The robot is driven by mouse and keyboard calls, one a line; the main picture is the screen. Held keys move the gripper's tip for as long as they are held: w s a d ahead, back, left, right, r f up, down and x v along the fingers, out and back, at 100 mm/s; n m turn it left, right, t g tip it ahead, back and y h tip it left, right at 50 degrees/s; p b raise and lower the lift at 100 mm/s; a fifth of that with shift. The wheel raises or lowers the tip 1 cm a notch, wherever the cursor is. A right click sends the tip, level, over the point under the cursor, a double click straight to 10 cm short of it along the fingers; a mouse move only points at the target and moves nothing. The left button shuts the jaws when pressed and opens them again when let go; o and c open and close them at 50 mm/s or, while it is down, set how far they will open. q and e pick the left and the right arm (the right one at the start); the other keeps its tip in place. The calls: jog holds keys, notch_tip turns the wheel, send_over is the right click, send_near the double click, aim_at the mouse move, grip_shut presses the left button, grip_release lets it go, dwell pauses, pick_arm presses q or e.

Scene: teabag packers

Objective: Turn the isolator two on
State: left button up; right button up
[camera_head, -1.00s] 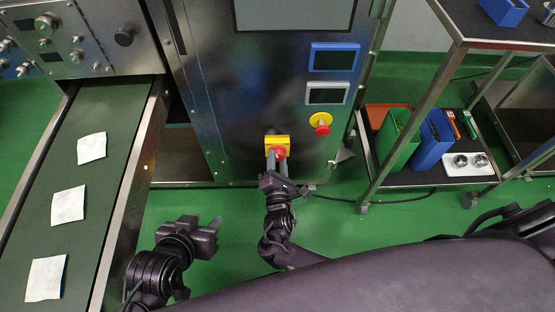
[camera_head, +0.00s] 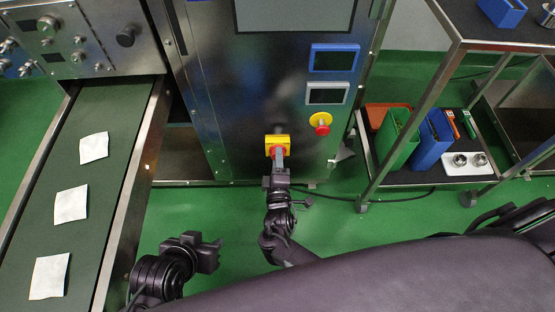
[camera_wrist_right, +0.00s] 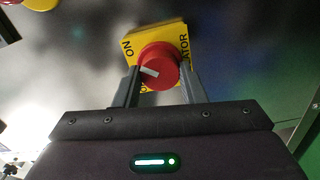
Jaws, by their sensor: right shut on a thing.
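The isolator is a red round knob (camera_head: 278,149) on a yellow plate (camera_head: 269,140), low on the steel cabinet front. My right gripper (camera_head: 279,158) is at it, seen nearly edge-on. In the right wrist view, the gripper's two fingers stand on either side of the red knob (camera_wrist_right: 158,64) and are shut on it. A pale pointer mark on the knob lies slanted. The yellow plate (camera_wrist_right: 176,32) shows "ON" at its left and the end of a word at its right; its lower part is partly hidden. My left gripper (camera_head: 214,251) is away from the cabinet, apparently empty; its finger gap is unclear.
A red button on a yellow disc (camera_head: 320,121) sits up and right of the isolator, below two small displays (camera_head: 334,59). A conveyor (camera_head: 100,225) with white sachets runs at the left. A steel trolley (camera_head: 408,178) with coloured bins stands at the right. Green floor lies between.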

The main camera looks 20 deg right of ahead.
jog(key=shift+m, duration=0.6)
jog(key=o, duration=1)
